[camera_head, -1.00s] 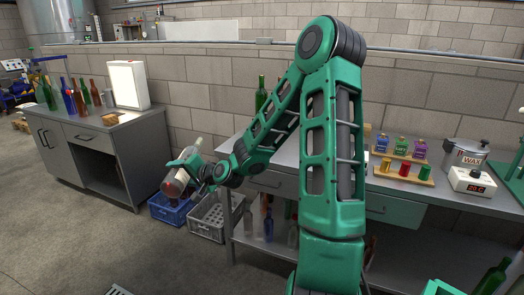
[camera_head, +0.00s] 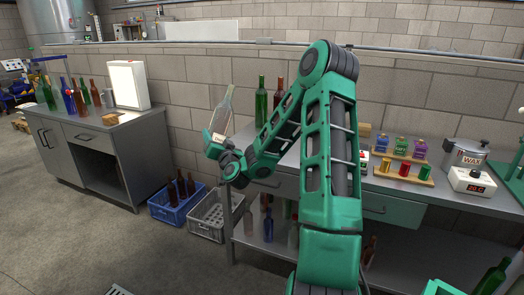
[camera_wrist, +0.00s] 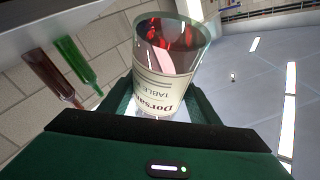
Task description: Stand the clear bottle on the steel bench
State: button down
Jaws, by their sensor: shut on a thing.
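The clear bottle (camera_head: 222,115) has a pale label and stands nearly upright in my gripper (camera_head: 214,139), its neck tilted slightly right. My gripper is shut around its lower part, in the air by the left end of the steel bench (camera_head: 420,189).
A green bottle (camera_head: 261,102) and a brown bottle (camera_head: 279,93) stand at the bench's back left. Racks of small jars (camera_head: 404,148) and a wax pot (camera_head: 465,157) stand farther right. A blue crate (camera_head: 176,212) and a grey crate (camera_head: 208,215) are on the floor.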

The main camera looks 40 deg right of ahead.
aim_at(227, 130)
jog(key=shift+s+d+r+h, duration=0.1)
jog(key=shift+d+r+h, duration=0.3)
jog(key=shift+d, duration=0.2)
jog(key=shift+s+d+r+h, duration=0.1)
jog(key=shift+d+r+h, duration=0.3)
jog(key=shift+d, duration=0.2)
jog(key=shift+s+d+r+n+h, duration=0.2)
jog(key=shift+d+h, duration=0.2)
jog(key=shift+d, duration=0.25)
jog(key=shift+s+d+r+n+h, duration=0.1)
jog(key=shift+s+d+h, duration=0.1)
jog(key=shift+d+h, duration=0.3)
jog(key=s+d+r+g+h, duration=0.2)
jog(key=s+d+r+h, duration=0.15)
jog(key=d+h, duration=0.35)
jog(key=shift+y, duration=0.6)
jog(key=shift+w+d+f, duration=0.75)
jog(key=shift+d+f, duration=1.1)
jog(key=shift+d, duration=0.15)
jog(key=shift+w+d+f, duration=0.7)
jog(key=shift+d+f, duration=1.1)
jog(key=shift+d, duration=0.15)
jog(key=shift+w+d+f, duration=0.75)
jog(key=shift+d+f, duration=1.1)
jog(key=shift+d, duration=0.15)
jog(key=shift+f, duration=0.1)
jog(key=c, duration=0.6)
grip_release()
jog(key=shift+f, duration=0.1)
jog(key=shift+c, duration=0.2)
